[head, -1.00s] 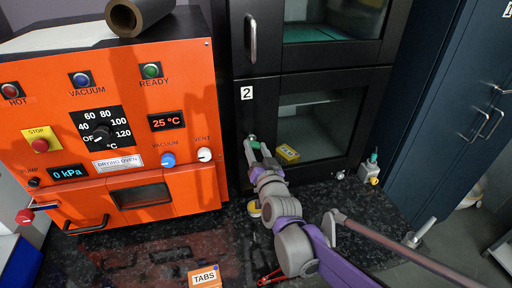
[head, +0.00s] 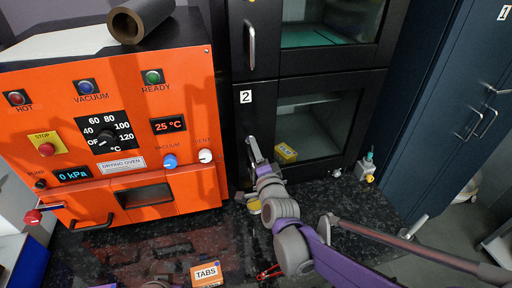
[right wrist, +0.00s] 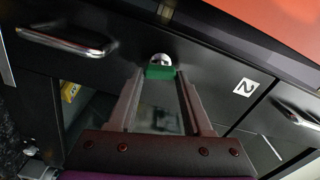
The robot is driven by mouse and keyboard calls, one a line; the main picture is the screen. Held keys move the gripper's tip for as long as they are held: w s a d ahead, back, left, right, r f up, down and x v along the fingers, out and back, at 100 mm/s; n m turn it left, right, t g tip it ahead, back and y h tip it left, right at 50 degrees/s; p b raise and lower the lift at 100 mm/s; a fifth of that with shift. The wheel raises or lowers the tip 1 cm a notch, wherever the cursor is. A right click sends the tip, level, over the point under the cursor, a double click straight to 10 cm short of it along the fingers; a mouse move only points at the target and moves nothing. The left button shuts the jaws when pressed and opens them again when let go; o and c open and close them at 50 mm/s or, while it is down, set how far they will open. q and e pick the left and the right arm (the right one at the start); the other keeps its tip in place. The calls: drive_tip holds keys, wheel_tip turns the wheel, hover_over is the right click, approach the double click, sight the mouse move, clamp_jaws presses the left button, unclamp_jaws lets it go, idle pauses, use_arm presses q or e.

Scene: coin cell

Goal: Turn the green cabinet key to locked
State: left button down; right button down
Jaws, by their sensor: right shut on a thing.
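The green key (right wrist: 160,72) sits in a round silver lock on the black front of cabinet 2, shown in the right wrist view. My right gripper (right wrist: 160,80) has its two fingers on either side of the key's green head and is shut on it. In the head view, my right gripper (head: 251,147) reaches the left part of the cabinet door (head: 260,128), below the "2" label. There the fingers hide the key.
The orange drying oven (head: 185,190) stands close to the left of the gripper. A yellow box (head: 286,153) shows behind the cabinet glass. A vertical door handle (head: 251,45) is above. A TABS box (head: 206,273) lies on the dark speckled counter (head: 235,250).

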use_arm(q)
drive_tip(key=shift+w+r+p, duration=0.35)
drive_tip(key=shift+r+p, duration=0.15)
drive_tip(key=shift+r, duration=0.4)
use_arm(e)
drive_tip(key=shift+m, duration=1.3)
use_arm(q)
drive_tip(key=shift+r, duration=0.1)
use_arm(e)
drive_tip(key=shift+m, duration=0.3)
drive_tip(key=shift+c, duration=1.6)
unclamp_jaws()
drive_tip(key=shift+f, duration=0.1)
use_arm(q)
drive_tip(key=shift+s+f+b, duration=0.25)
drive_tip(key=shift+f+b, duration=0.2)
drive_tip(key=shift+f, duration=0.25)
use_arm(e)
drive_tip(key=s+d, duration=0.2)
drive_tip(key=s, duration=0.8)
drive_tip(key=shift+s, duration=0.3)
drive_tip(key=shift+d, duration=0.1)
